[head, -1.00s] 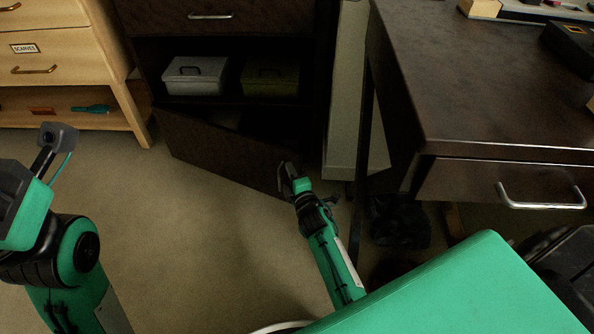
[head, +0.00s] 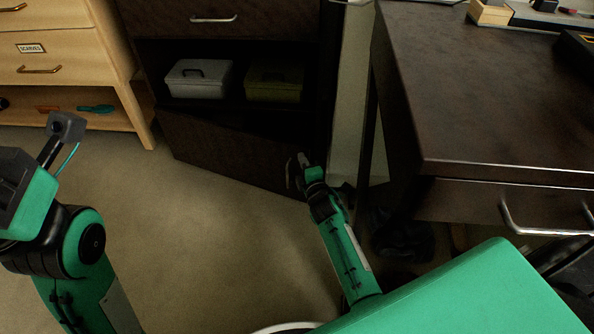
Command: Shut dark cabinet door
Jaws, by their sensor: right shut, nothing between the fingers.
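The dark cabinet (head: 227,55) stands at the back centre, with a drawer above, an open shelf in the middle and a door (head: 218,150) at the bottom. The door is partly open, hinged at its left, and its free right end stands out from the cabinet. A narrow dark gap shows above its top edge. My right gripper (head: 297,170) is shut and empty at the door's free right end; whether it touches the door is hard to tell. My left arm is at the left edge; its gripper (head: 62,125) is away from the cabinet, and its fingers do not show clearly.
A grey box (head: 199,79) and an olive box (head: 273,84) sit on the open shelf. A light wooden dresser (head: 60,62) stands at the left. A dark desk (head: 480,100) with a drawer is close on the right. The floor (head: 190,230) before the door is clear.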

